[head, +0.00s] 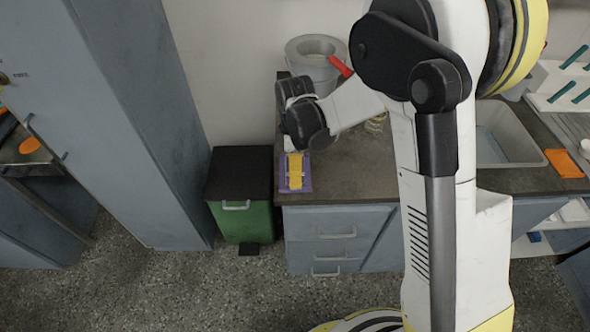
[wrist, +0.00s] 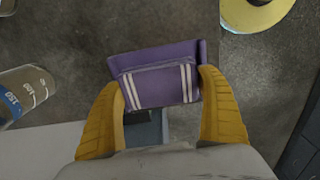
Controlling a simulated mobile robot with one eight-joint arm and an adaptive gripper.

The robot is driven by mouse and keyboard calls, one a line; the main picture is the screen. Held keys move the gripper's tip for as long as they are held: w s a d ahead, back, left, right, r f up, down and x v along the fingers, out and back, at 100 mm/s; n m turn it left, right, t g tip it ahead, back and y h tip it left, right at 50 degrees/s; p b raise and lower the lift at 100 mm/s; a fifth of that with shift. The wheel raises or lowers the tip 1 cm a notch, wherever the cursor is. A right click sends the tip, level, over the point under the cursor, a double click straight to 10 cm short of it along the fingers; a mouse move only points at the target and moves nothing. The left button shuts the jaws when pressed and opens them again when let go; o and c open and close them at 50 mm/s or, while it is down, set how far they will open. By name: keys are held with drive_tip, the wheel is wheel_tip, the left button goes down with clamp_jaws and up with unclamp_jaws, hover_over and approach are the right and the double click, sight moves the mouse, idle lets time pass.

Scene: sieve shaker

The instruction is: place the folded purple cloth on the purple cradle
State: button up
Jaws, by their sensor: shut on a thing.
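The folded purple cloth (wrist: 160,85) has white stripes near both ends. In the wrist view it lies between the two yellow fingers of my gripper (wrist: 160,79), which is shut on it. The purple cradle (wrist: 150,60) shows just behind and around the cloth, with its raised edge at the right. The cloth overlaps the cradle in this view; I cannot tell whether it touches it. In the head view the cradle (head: 284,175) is at the front left corner of the counter, and my gripper (head: 296,172) is over it, its yellow fingers hiding the cloth.
A graduated beaker (wrist: 25,92) lies at the left of the wrist view, and a yellow round object (wrist: 255,12) is at upper right. A pale bucket (head: 316,62) stands behind my wrist. A green bin (head: 240,221) stands left of the counter (head: 350,183). A sink (head: 505,140) is at right.

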drive_tip(key=shift+r, duration=0.1)
drive_tip(key=shift+f, duration=0.25)
drive_tip(key=o, duration=1.2)
drive_tip(key=shift+c, duration=0.2)
drive_tip(key=shift+r, duration=0.1)
drive_tip(key=shift+r, duration=0.1)
wheel_tip(320, 180, up, 12)
drive_tip(key=p, duration=0.5)
drive_tip(key=s+d+r+m+t, duration=0.3)
drive_tip(key=s+d+r+m, duration=0.55)
drive_tip(key=r, duration=0.35)
drive_tip(key=s+d+r+m+t, duration=0.1)
drive_tip(key=s+d+m+t, duration=0.3)
drive_tip(key=s+d+m, duration=0.3)
drive_tip(key=shift+s+m, duration=1.05)
drive_tip(key=shift+s, duration=0.15)
